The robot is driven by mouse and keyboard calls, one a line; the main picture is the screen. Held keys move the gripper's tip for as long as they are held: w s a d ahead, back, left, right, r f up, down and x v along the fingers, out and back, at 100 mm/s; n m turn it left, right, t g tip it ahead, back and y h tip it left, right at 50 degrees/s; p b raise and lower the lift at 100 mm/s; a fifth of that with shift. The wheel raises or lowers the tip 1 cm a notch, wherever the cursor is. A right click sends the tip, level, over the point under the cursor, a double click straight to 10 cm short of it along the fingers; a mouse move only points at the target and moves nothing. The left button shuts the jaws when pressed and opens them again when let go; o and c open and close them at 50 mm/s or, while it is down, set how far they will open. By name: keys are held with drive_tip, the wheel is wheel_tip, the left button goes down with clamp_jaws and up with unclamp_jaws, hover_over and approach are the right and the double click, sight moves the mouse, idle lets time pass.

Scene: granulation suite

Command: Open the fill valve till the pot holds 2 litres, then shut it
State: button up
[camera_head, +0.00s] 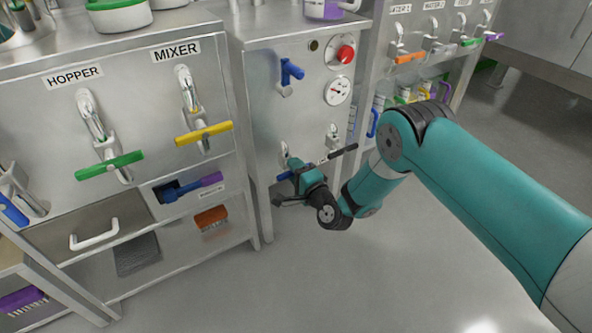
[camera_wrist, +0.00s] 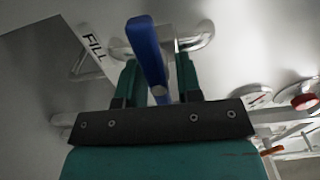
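The fill valve has a blue lever (camera_wrist: 147,48) beside a FILL label (camera_wrist: 92,43) in the wrist view, with its pale metal body (camera_wrist: 192,38) behind. My gripper (camera_wrist: 158,75) has its two teal fingers on either side of the lever, with a gap showing on both sides, so it looks open around the lever. In the head view my gripper (camera_head: 297,170) is at the lower part of the middle steel panel and covers most of this valve. A little blue (camera_head: 284,176) shows beside it. I cannot make out the pot or its level for certain.
A black-handled valve (camera_head: 343,151) is just right of my gripper. Above are a blue handle (camera_head: 291,71), a round gauge (camera_head: 338,91) and a red button (camera_head: 345,54). The MIXER valve (camera_head: 204,133) and HOPPER valve (camera_head: 109,166) are on the left. Open floor (camera_head: 300,280) lies in front.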

drive_tip(key=shift+o, duration=0.9)
drive_tip(key=shift+s+f, duration=0.1)
drive_tip(key=shift+s, duration=0.05)
drive_tip(key=p+v, duration=1.7)
drive_tip(key=p, duration=0.7)
drive_tip(key=shift+d, duration=0.15)
